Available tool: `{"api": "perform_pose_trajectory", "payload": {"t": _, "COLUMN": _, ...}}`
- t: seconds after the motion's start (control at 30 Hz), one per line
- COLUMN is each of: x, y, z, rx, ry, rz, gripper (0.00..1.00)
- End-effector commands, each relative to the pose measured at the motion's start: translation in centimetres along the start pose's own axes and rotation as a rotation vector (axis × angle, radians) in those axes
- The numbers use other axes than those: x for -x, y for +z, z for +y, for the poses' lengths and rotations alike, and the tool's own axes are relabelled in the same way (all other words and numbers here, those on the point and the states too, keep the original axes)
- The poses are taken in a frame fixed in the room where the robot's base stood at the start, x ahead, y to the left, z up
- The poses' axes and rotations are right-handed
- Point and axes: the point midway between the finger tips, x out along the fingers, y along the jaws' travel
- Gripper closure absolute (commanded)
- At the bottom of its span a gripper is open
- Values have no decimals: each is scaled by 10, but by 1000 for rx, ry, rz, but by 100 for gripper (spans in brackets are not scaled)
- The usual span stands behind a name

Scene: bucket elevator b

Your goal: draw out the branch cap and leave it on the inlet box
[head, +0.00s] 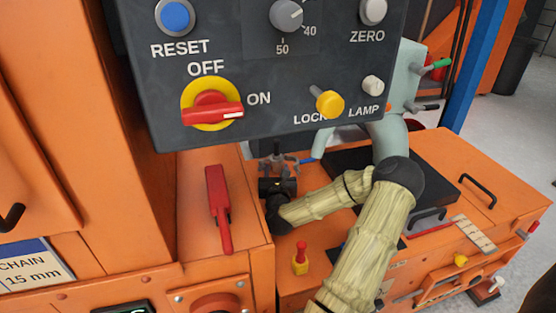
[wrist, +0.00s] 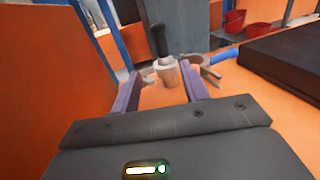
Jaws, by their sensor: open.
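In the wrist view, a tan cylindrical plug with a black upright handle (wrist: 164,66) stands ahead of my gripper (wrist: 160,78), between the lines of its two purple fingers. It looks like the branch cap, though I cannot be sure. The fingers are apart with nothing held. The plug seems beyond the fingertips; the exact gap is unclear. In the head view my gripper (head: 278,172) is low behind the control panel's lower edge, and the cap is not clearly visible there. The orange box top (head: 480,170), possibly the inlet box, lies to the right.
A blue-handled hooked tool (wrist: 215,64) lies right of the plug. A dark flat plate (wrist: 285,60) is farther right, with red buckets (wrist: 235,20) behind. An orange wall (wrist: 45,85) stands close on the left. The control panel (head: 270,70) overhangs my gripper; a red lever (head: 217,205) is left of it.

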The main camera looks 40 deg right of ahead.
Motion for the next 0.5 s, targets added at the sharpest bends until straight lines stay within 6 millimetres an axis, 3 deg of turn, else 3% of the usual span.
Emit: {"api": "perform_pose_trajectory", "payload": {"t": 0.5, "x": -82, "y": -1, "z": -8, "rx": 1, "ry": -13, "rz": -3, "gripper": 55}}
